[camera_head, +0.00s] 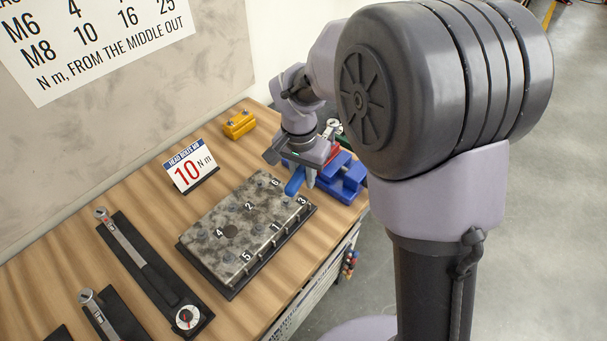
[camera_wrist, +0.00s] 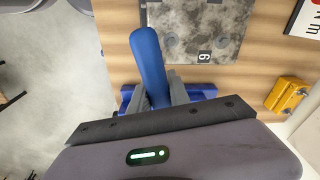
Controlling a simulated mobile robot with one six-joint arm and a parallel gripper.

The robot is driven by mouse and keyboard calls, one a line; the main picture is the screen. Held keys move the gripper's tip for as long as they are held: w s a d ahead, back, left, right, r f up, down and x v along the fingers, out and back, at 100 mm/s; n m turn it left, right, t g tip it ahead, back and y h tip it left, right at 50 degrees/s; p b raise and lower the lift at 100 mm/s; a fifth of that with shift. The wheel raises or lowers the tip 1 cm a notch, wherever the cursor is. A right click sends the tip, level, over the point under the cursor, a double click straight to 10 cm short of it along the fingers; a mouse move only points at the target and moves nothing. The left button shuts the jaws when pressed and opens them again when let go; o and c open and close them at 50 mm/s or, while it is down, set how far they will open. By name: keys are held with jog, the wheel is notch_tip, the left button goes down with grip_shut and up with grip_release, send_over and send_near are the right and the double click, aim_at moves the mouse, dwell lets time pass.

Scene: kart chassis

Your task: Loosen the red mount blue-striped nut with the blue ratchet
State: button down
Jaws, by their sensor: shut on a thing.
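My gripper (camera_head: 311,172) is shut on the blue ratchet (camera_head: 295,181), over the right part of the bench. In the wrist view the ratchet's blue handle (camera_wrist: 148,58) sticks out between the fingers (camera_wrist: 160,98), slightly tilted; its head is hidden by the gripper. A red part (camera_head: 333,154), probably the red mount, shows in a small patch just behind my gripper, by the blue fixture (camera_head: 350,184). The blue fixture also shows behind the fingers in the wrist view (camera_wrist: 202,91). The blue-striped nut is hidden, so I cannot tell whether the ratchet touches it.
A numbered metal block (camera_head: 229,230) on a dark tray lies left of the gripper, close to the handle. A 10 N m sign (camera_head: 191,169), a yellow block (camera_head: 239,124) and torque wrenches (camera_head: 140,255) in dark holders stand farther left. The bench's front edge is near.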

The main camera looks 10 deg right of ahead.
jog(key=shift+f+b, duration=0.3)
jog(key=shift+f, duration=0.1)
